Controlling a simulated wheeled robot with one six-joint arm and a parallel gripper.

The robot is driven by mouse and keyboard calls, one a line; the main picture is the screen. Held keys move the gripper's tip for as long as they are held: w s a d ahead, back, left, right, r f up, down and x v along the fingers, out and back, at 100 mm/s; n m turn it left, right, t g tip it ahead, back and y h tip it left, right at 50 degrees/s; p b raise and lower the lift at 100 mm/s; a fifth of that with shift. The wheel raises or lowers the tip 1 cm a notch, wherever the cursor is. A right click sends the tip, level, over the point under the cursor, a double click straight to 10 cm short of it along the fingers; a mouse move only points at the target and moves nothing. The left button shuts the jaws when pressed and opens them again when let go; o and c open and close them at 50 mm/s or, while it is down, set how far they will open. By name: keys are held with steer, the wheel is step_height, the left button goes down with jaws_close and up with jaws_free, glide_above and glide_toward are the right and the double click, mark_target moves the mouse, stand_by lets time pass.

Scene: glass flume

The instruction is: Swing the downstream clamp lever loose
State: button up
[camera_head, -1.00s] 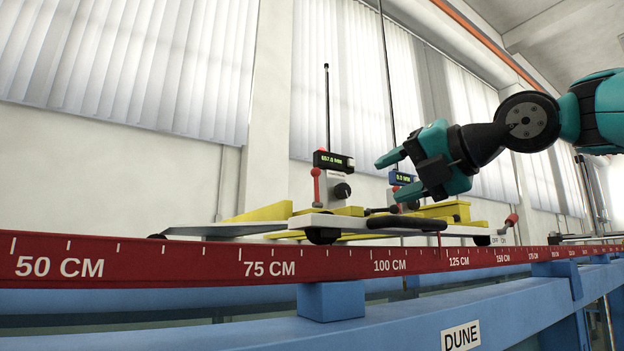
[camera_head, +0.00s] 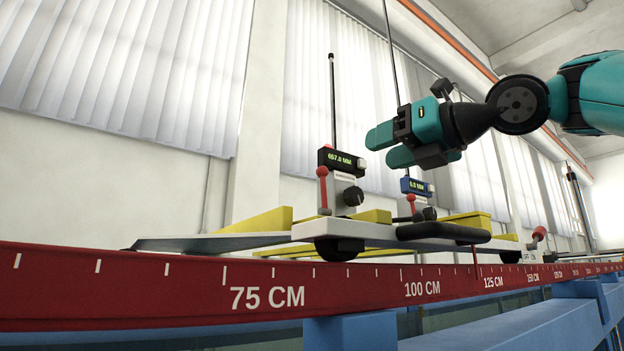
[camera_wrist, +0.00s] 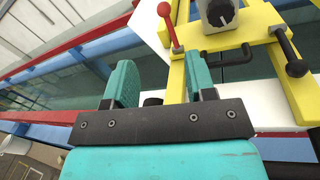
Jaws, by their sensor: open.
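My gripper (camera_head: 388,146) is open and empty, held above the carriage; its two fingers also show in the wrist view (camera_wrist: 160,82). In the wrist view, a lever with a red ball (camera_wrist: 170,30) stands on a yellow bar beyond the fingertips, nearer the right finger and apart from it. A black lever with a ball end (camera_wrist: 290,55) sits farther right on another yellow bar. In the head view, red-knobbed levers stand beside the left gauge (camera_head: 323,188) and the right gauge (camera_head: 411,202). I cannot tell which lever is the downstream clamp.
The white and yellow carriage (camera_head: 350,230) rides above the red scale rail (camera_head: 190,292). Two thin upright rods rise from the gauges. A black handle (camera_head: 443,232) runs along the carriage front. A red-tipped switch (camera_head: 539,233) is at its right end. Space above the carriage's left part is clear.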

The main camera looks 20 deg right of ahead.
mark_target(324, 172)
steer(key=p+x, duration=0.1)
steer(key=x, duration=0.4)
steer(key=p+x, duration=0.2)
steer(key=x, duration=0.4)
steer(key=p+x, duration=0.2)
steer(key=x, duration=0.3)
steer(key=shift+w+d, duration=0.2)
steer(key=shift+w, duration=0.25)
jaws_close()
